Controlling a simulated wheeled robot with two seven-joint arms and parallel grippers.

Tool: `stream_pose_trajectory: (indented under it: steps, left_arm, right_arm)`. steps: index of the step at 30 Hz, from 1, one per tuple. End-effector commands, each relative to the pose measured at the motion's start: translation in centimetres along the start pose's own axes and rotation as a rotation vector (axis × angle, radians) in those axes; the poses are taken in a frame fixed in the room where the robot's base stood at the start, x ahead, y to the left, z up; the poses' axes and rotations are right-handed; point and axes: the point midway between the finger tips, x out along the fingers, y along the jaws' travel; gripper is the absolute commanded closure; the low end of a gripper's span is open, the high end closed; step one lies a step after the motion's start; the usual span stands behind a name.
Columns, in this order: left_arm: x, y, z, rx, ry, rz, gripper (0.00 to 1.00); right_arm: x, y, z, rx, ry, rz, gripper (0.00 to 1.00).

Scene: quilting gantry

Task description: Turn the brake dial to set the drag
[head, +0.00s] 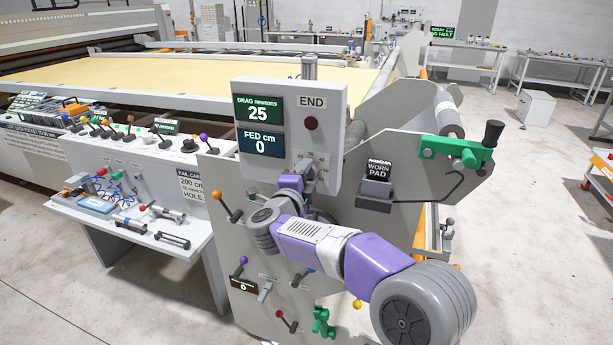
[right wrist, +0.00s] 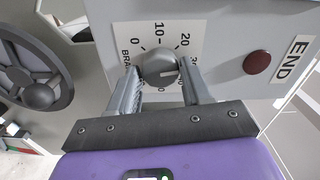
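The brake dial (right wrist: 160,68) is a round grey knob on the panel, with a printed scale (right wrist: 163,30) marked 0, 10, 20 and 30 around it. My right gripper (right wrist: 160,66) has one finger on each side of the knob and looks shut on it. In the head view my right gripper (head: 308,170) reaches the lower part of the light grey control box (head: 330,110) and hides most of the dial. The drag display (head: 258,108) reads 25 newtons. My left gripper is not in view.
The fed display (head: 262,140) reads 0 cm. A dark red button (head: 311,123) sits under the END label, and also shows in the right wrist view (right wrist: 257,63). A grey handwheel (right wrist: 38,70) is left of the dial. A green crank (head: 455,150) stands right.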

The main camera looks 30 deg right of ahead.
Motion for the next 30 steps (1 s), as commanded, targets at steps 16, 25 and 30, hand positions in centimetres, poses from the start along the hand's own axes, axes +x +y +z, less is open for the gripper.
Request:
stream_pose_trajectory:
  steps: [16,25,30]
  left_arm:
    - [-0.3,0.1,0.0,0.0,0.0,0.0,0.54]
    - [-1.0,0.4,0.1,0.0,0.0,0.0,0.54]
    - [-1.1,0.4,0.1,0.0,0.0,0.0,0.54]
  right_arm:
    - [-1.4,-0.1,0.1,-0.001,-0.004,-0.001,0.31]
    - [-6.2,-0.2,0.1,-0.001,-0.003,-0.001,0.31]
    - [-7.5,-0.1,0.0,-0.001,0.0,-0.002,0.31]
